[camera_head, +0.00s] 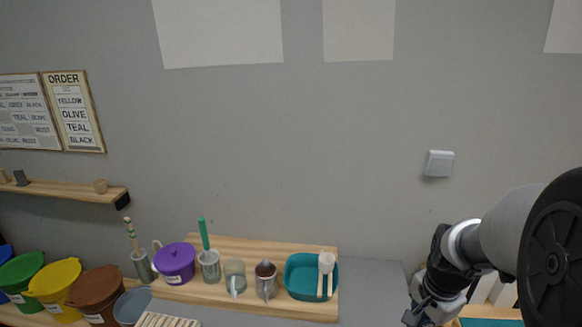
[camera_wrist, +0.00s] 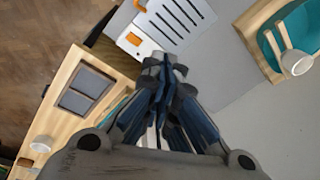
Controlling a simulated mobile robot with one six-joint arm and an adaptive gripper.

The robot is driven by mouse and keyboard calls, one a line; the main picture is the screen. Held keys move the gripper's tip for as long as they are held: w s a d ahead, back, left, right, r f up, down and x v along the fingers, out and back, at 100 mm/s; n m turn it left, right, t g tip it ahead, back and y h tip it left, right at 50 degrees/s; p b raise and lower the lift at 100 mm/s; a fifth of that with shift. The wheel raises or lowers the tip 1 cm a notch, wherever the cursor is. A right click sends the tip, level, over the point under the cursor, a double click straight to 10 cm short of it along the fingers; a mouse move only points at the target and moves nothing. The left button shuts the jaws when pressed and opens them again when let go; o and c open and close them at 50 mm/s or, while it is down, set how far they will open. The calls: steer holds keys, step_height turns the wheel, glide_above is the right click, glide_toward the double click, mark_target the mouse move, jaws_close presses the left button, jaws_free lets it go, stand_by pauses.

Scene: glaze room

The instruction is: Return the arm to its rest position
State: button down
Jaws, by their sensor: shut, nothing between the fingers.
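My gripper (camera_wrist: 165,72) is in the middle of the wrist view, its fingers together with nothing between them. In the head view my gripper (camera_head: 416,318) is at the lower right, at the end of my arm, partly cut off by the bottom edge. It is apart from the teal tray and the wooden board to its left. The fingers point away from the wrist camera, over a grey surface.
A wooden board (camera_head: 200,293) carries a purple lidded pot (camera_head: 175,262), a teal tray (camera_head: 300,276) and several jars. Colored buckets stand at lower left. A slotted white panel (camera_wrist: 172,22) with orange parts lies beyond my fingers. Grey counter (camera_wrist: 240,120) right of them is clear.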

steer(key=s+a+r+n+t+b, duration=0.1)
steer(key=s+a+r+n, duration=0.4)
steer(key=s+a+n, duration=0.2)
steer(key=s+a+r+n+t+b, duration=0.1)
steer(key=s+a+r+n+t, duration=0.1)
steer(key=s+a+r+n, duration=0.3)
steer(key=s+a+n, duration=0.2)
steer(key=s+a, duration=0.1)
steer(key=a, duration=0.1)
steer(key=shift+a+n+y, duration=0.3)
steer(key=shift+a+n, duration=0.1)
